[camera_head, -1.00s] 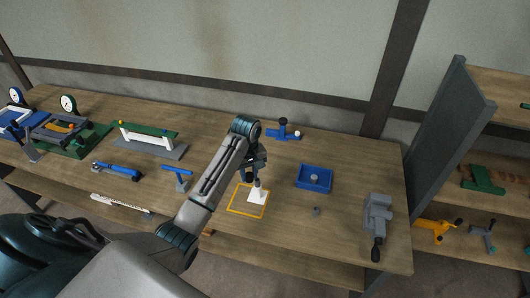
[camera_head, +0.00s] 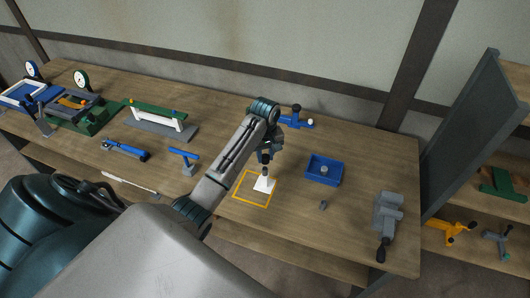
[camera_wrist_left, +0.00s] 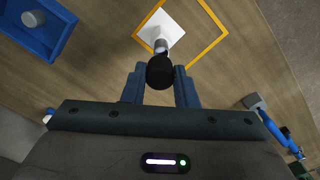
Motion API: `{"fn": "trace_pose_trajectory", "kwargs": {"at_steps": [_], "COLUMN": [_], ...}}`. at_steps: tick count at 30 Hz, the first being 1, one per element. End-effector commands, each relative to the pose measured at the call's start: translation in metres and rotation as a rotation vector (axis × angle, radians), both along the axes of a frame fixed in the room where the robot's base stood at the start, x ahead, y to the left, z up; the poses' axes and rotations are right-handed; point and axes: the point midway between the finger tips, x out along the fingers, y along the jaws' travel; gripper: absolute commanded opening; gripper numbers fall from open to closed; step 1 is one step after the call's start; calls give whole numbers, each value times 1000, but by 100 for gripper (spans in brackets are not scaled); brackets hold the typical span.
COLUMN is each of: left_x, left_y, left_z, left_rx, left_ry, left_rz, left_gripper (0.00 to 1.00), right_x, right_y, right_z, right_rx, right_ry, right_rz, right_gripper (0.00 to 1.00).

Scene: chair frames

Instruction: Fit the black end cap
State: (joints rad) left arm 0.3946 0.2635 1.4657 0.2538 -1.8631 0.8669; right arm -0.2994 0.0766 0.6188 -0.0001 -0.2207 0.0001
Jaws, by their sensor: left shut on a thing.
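The black end cap (camera_wrist_left: 160,72) sits between the two fingers of my left gripper (camera_wrist_left: 160,88) in the left wrist view. In the head view my left gripper (camera_head: 265,155) is low over the white plate (camera_head: 264,186), shut on the cap. The plate, with a short grey post (camera_wrist_left: 161,46), lies inside an orange outlined square (camera_head: 240,197). The cap lines up over the post's end and hides it; I cannot tell whether they touch. My right gripper is not in view.
A blue tray (camera_head: 310,176) holding a grey round piece (camera_head: 324,170) is right of the plate. A loose grey piece (camera_head: 323,205) and a grey vise (camera_head: 388,213) stand nearby. A blue T-shaped tool (camera_head: 185,157) is left; a blue fixture (camera_head: 294,120) is behind.

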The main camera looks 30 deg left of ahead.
Motion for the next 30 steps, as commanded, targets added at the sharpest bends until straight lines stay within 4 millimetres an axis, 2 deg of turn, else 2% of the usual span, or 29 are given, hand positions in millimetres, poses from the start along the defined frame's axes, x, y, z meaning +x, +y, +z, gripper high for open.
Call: {"fn": "trace_pose_trajectory", "kwargs": {"at_steps": [1,4,10,16,30], "left_x": [-1,0,0,0,-1], "left_y": [0,0,0,0,0], "left_z": [-6,-16,-29,-29,-29], "left_rx": [0,-1,0,-1,0], "left_ry": [3,2,1,1,1], "left_rz": [0,0,0,0,-1], "left_gripper": [3,3,3,3,3], "right_x": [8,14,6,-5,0], "right_y": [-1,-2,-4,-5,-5], "right_z": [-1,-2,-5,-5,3], "right_rx": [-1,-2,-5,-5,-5], "right_ry": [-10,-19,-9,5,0], "right_rz": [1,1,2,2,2], "right_gripper": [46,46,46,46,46]}}
